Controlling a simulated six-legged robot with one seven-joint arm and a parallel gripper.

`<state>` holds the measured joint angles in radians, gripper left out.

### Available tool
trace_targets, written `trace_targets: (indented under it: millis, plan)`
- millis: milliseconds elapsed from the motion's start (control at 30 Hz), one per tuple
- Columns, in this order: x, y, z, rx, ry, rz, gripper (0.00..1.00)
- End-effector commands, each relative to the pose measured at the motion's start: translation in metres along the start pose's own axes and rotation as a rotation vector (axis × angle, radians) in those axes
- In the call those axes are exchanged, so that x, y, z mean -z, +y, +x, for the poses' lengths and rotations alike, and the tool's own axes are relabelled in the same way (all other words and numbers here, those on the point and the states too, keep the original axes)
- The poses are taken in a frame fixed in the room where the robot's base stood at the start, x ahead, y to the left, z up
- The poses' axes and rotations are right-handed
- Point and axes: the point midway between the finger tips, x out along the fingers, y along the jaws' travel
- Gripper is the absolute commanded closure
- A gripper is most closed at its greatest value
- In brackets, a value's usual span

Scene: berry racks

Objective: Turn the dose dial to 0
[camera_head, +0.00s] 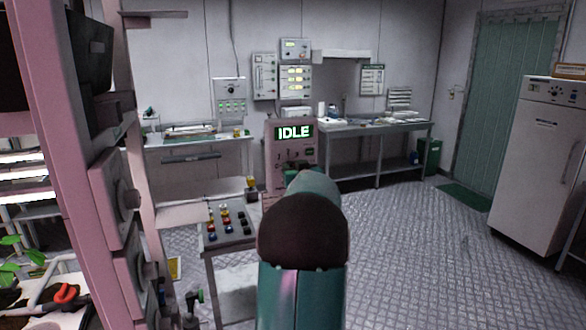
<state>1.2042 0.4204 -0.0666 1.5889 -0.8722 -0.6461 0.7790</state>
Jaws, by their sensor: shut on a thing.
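Small marks and a small green element show below the display. My teal arm reaches up to the panel from the bottom of the view. My gripper (298,167) is small and dark at the panel's face, partly hidden behind my arm. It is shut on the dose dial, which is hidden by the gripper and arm. The dial's pointer and setting cannot be read.
A console with coloured buttons (228,222) stands just left of my arm. A pink rack post (72,150) rises close on the left, by plants. Benches (377,129) line the back wall. A white cabinet (538,165) stands right. The floor (420,250) between is clear.

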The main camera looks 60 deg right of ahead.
Motion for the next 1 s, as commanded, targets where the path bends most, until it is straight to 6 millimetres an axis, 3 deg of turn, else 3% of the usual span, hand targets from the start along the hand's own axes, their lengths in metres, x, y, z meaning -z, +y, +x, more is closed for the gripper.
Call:
trace_targets:
  millis: [367, 1000]
  plan:
    - [0.0004, -0.0007, 0.0001, 0.0, 0.001, -0.17, 0.95]
    - [-0.0005, -0.0033, 0.0004, 0.002, 0.001, -0.762, 0.95]
